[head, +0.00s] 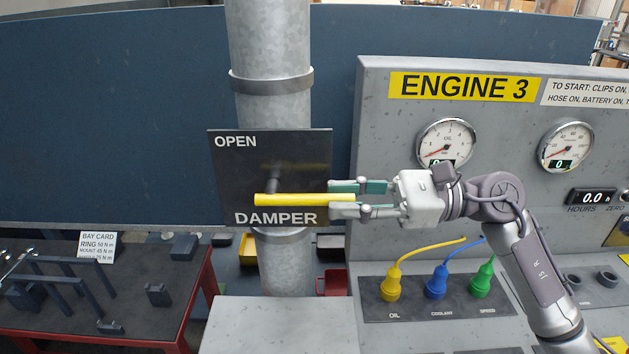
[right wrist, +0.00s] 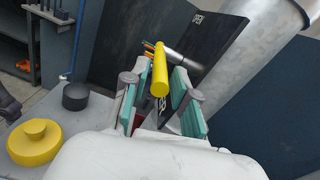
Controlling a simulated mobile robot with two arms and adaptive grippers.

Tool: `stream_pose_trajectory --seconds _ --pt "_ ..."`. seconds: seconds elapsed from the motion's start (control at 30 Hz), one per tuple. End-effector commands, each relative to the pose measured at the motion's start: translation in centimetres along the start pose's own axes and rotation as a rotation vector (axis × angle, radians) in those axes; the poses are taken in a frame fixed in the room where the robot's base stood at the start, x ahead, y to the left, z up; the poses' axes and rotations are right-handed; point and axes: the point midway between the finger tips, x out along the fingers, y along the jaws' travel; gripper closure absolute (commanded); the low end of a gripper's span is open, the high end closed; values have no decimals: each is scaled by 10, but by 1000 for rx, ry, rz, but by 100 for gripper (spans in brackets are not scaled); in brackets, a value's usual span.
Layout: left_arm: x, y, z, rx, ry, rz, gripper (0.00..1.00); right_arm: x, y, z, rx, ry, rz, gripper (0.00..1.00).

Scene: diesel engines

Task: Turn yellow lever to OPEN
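The yellow lever (head: 290,200) lies level across a dark plate (head: 308,145) on a grey vertical pipe. The plate reads OPEN at its upper left and DAMPER at the bottom. My right gripper (head: 342,198) comes in from the right, with one finger above the lever's right end and one below it. In the right wrist view, the yellow lever (right wrist: 160,76) stands between the teal pads of the right gripper (right wrist: 161,88), with a gap on each side. The gripper is open around the lever's end and does not appear to touch it. My left gripper is out of view.
The ENGINE 3 panel (head: 462,88) with gauges stands at the right. Yellow, blue and green plugs (head: 437,288) sit on the console below my right arm. A red-edged bench (head: 190,305) with dark parts is at the lower left.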

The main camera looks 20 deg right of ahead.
Motion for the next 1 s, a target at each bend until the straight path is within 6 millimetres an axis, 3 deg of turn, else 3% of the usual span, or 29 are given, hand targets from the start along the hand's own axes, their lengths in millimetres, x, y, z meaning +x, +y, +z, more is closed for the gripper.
stream_pose_trajectory --seconds 0.03,0.3,0.63,0.83,1.0 --pt "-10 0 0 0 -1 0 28 10 -1 6 1 -3 2 72" --pt "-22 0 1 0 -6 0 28 41 0 2 0 -2 0 72" --pt "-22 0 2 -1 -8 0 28 45 0 0 0 0 -1 72" --pt "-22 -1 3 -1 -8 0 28 44 0 0 -1 0 -1 100" --pt "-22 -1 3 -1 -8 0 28 44 0 0 -1 0 -1 100"
